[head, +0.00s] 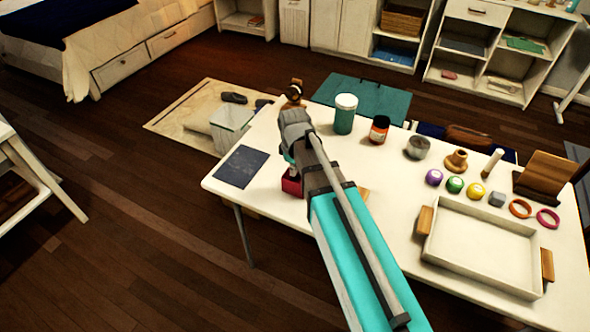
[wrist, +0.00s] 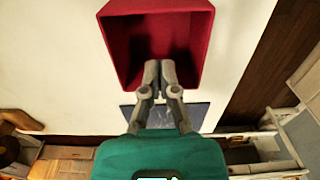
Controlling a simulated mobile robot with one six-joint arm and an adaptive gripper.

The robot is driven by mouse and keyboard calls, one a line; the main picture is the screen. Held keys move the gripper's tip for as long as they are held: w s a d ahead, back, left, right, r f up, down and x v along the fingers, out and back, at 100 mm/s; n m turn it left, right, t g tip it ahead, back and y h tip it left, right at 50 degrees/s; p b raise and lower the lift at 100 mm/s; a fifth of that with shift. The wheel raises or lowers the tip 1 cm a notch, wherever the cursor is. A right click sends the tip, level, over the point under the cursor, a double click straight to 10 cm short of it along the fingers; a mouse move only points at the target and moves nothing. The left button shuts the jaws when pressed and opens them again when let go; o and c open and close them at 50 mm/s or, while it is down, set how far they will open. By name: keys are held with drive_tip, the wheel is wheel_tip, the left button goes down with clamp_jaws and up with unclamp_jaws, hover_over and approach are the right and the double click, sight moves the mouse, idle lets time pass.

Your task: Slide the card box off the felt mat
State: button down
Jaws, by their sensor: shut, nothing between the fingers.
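A red open-topped box (head: 292,186), the only thing that looks like the card box, stands on the white table, partly hidden by my arm. The dark blue-grey felt mat (head: 241,167) lies flat at the table's left end, with bare table between it and the box's visible part. In the wrist view the box (wrist: 198,35) fills the top middle, its hollow inside showing. My gripper (wrist: 160,66) is shut and empty, its fingertips overlapping the box's lower edge; I cannot tell whether they touch it. Part of the mat (wrist: 197,115) shows behind the fingers.
To the right on the table (head: 390,195) are a green jar (head: 344,114), a dark bottle with an orange label (head: 379,130), small coloured lidded pots and a white tray with wooden handles (head: 480,250). The table's left edge is close beyond the mat.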

drive_tip(key=shift+r+p, duration=2.5)
drive_tip(key=shift+r, duration=0.3)
drive_tip(key=shift+d, duration=0.1)
drive_tip(key=s+d+r+m+p, duration=0.4)
drive_tip(key=s+d+m, duration=0.5)
drive_tip(key=d+m, duration=0.3)
drive_tip(key=shift+s+d, duration=0.25)
drive_tip(key=shift+d, duration=0.55)
